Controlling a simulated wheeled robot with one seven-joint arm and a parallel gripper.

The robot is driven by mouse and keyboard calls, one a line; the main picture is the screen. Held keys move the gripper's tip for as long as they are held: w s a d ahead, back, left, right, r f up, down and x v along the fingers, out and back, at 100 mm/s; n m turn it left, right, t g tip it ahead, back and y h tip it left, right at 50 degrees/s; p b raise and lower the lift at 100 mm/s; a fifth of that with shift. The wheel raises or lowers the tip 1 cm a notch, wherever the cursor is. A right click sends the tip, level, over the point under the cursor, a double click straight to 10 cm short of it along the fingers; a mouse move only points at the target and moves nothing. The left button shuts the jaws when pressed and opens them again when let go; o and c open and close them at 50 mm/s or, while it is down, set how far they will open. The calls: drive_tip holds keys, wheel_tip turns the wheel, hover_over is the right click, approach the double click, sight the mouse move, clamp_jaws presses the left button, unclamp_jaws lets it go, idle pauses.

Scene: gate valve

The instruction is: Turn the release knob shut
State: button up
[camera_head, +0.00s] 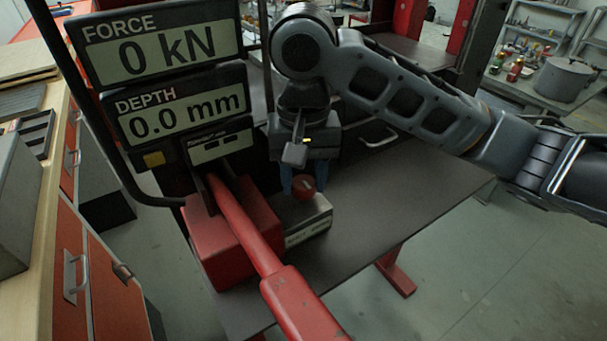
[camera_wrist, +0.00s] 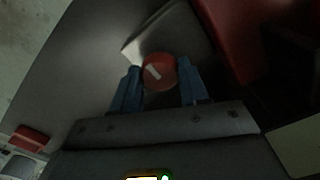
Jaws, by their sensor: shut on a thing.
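The release knob (camera_head: 304,187) is a small round red knob on top of a grey block (camera_head: 309,222) with a label on its front. In the wrist view the knob (camera_wrist: 159,72) shows a short white mark, tilted from upper left to lower right. My gripper (camera_head: 303,186) points down over the block, its blue fingers on either side of the knob. In the wrist view my gripper (camera_wrist: 158,85) is shut on the knob, one finger at its left and one at its right. The knob's underside is hidden.
A red pump body (camera_head: 230,240) with a long red lever (camera_head: 290,300) stands left of the block. Display panels (camera_head: 165,45) above it read 0 kN and 0.0 mm. The dark bench top (camera_head: 400,190) is clear to the right. A wooden counter with red drawers (camera_head: 85,270) is at far left.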

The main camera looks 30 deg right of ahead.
sight(302, 182)
idle(0.4)
drive_tip(key=o, duration=1.1)
drive_tip(key=shift+c, duration=0.2)
drive_tip(key=shift+r, duration=0.1)
wheel_tip(302, 182, up, 8)
drive_tip(key=shift+f, duration=0.2)
drive_tip(key=shift+a, duration=0.1)
